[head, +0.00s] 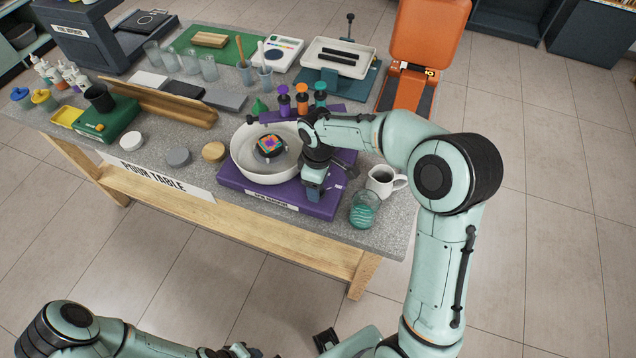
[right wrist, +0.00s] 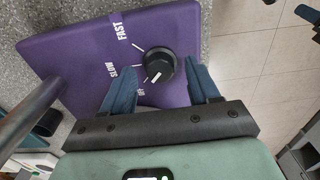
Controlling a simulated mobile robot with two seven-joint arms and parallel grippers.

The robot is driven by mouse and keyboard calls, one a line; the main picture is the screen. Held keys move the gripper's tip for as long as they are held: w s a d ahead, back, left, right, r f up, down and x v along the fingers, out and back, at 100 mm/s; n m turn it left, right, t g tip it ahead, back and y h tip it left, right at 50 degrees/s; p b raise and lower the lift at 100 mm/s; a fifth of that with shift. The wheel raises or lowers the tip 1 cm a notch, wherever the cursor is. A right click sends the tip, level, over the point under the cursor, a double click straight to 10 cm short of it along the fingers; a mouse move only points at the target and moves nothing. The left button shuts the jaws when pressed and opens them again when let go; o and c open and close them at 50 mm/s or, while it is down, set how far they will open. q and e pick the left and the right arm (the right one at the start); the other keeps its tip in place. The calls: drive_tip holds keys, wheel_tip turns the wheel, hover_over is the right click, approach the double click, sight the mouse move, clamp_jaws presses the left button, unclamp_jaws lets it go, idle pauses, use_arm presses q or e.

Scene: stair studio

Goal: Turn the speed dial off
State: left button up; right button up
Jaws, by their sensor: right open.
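The speed dial (right wrist: 160,66) is a round black knob on a purple panel (right wrist: 75,50) marked FAST, SLOW and OFF. Its white pointer line faces down-left in the right wrist view, toward the OFF mark. My right gripper (right wrist: 162,88) is open, its two blue-grey fingers on either side of the dial; contact is not clear. In the head view my right gripper (head: 314,196) is over the right part of the purple spinner base (head: 255,202) and hides the dial. My left arm is low at the bottom left; its gripper's jaws are not clear.
A white jug (head: 383,180) and a teal glass (head: 364,210) stand close to the right of my right gripper. Bottles (head: 302,98) stand behind it.

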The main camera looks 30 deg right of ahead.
use_arm(q)
drive_tip(key=shift+w+r+p, duration=0.6)
drive_tip(key=shift+r+p, duration=0.05)
drive_tip(key=shift+r, duration=0.25)
use_arm(e)
wheel_tip(320, 180, up, 13)
use_arm(q)
drive_tip(key=shift+s, duration=0.1)
use_arm(e)
drive_tip(key=shift+s+f, duration=0.1)
drive_tip(key=shift+f, duration=0.05)
